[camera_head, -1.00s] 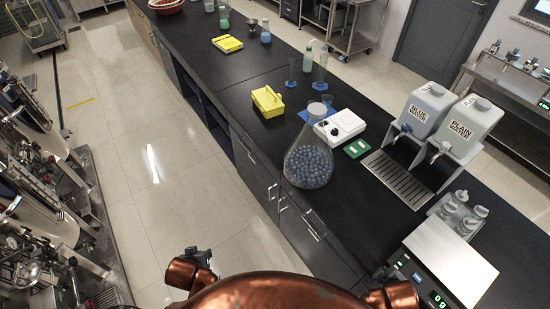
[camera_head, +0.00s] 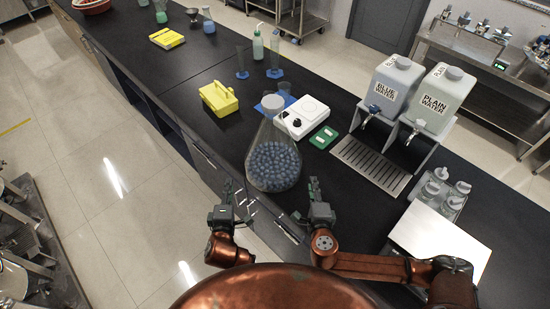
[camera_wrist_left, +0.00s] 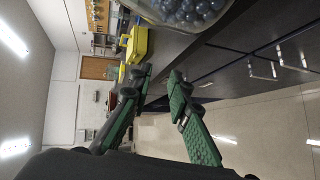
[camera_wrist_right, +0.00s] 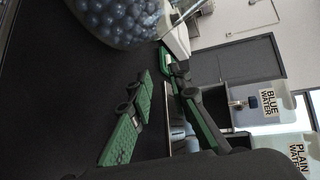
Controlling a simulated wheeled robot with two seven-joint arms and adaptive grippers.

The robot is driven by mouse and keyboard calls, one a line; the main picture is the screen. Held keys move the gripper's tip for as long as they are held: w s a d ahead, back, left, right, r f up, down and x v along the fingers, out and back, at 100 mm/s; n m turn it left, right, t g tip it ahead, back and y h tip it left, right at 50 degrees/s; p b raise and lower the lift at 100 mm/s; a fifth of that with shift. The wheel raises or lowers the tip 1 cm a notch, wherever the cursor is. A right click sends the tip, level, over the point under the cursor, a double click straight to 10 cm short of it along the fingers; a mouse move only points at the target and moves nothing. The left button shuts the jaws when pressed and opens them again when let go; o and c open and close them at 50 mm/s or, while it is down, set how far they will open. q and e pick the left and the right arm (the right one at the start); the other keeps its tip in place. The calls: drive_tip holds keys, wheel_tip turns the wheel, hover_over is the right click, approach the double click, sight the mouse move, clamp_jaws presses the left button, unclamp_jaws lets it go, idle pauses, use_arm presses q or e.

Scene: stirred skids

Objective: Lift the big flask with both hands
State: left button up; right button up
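The big flask (camera_head: 272,165) is a clear conical flask with a pale stopper, filled with blue-grey balls. It stands upright near the front edge of the black bench. Its lower part shows at the top of the left wrist view (camera_wrist_left: 190,12) and of the right wrist view (camera_wrist_right: 118,20). My left gripper (camera_head: 233,186) is just off the bench edge, left of and nearer than the flask, apart from it. Its green-padded fingers are spread and empty (camera_wrist_left: 158,78). My right gripper (camera_head: 315,186) is over the bench, right of the flask and apart from it, also open and empty (camera_wrist_right: 155,80).
Behind the flask are a yellow carrier (camera_head: 219,99), a white stirrer (camera_head: 305,117) and a green device (camera_head: 323,137). A drip tray (camera_head: 370,165) with blue water (camera_head: 391,86) and plain water (camera_head: 437,100) containers stands right. A silver-topped scale (camera_head: 438,240) is at front right.

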drive_tip(key=shift+w+n, duration=0.2)
drive_tip(key=shift+n, duration=0.4)
use_arm(q)
drive_tip(key=shift+w+d+r, duration=0.25)
drive_tip(key=shift+w+d, duration=0.05)
drive_tip(key=shift+d, duration=0.2)
use_arm(e)
drive_tip(key=shift+d, duration=0.1)
use_arm(q)
drive_tip(key=shift+d, duration=0.15)
use_arm(e)
drive_tip(key=shift+d+r, duration=0.1)
drive_tip(key=shift+d, duration=0.05)
